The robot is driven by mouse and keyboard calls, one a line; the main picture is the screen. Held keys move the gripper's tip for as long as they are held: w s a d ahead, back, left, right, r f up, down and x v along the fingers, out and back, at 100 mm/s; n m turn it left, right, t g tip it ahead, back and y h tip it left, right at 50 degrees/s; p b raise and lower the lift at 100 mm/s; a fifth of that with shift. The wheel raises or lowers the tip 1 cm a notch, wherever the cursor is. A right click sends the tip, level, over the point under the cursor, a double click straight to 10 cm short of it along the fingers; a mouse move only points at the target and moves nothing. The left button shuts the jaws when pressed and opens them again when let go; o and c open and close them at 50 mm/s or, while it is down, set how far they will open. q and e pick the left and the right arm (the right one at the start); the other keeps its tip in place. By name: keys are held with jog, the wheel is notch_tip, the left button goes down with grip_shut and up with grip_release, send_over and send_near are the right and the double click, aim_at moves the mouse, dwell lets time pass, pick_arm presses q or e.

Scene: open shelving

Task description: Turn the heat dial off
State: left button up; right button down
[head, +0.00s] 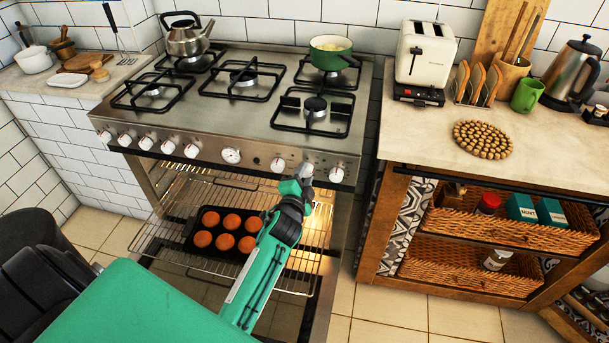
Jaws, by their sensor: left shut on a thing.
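The stove (225,137) has a steel front panel with a row of white dials and a round gauge (231,156). My left gripper (303,175) is at the right part of this panel, shut on a heat dial (307,168) between two other white dials (277,165) (336,175). My right gripper is not in view.
The oven below is open and lit, with a wire rack (180,240) and a dark tray of round baked goods (226,222) under my left arm. A green pot (330,57) and a kettle (187,40) stand on the burners. A wooden counter unit (480,180) stands to the right.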

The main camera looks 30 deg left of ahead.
pick_arm(q)
jog(key=shift+n, duration=0.9)
jog(key=shift+n+p, duration=0.5)
jog(key=shift+n, duration=0.4)
jog(key=n+p, duration=0.2)
jog(key=n, duration=0.6)
jog(key=shift+a+f+t+p, duration=0.1)
jog(key=shift+t+p, duration=0.2)
jog(key=shift+p, duration=0.1)
jog(key=shift+n+p, duration=0.5)
jog(key=shift+n, duration=1.3)
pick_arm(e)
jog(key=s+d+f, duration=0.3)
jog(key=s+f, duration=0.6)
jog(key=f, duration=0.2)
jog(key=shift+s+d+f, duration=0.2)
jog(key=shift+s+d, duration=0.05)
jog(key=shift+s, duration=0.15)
pick_arm(q)
jog(key=shift+f, duration=0.1)
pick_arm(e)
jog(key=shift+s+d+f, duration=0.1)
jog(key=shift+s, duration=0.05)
pick_arm(q)
jog(key=o, duration=1)
jog(key=shift+s, duration=0.15)
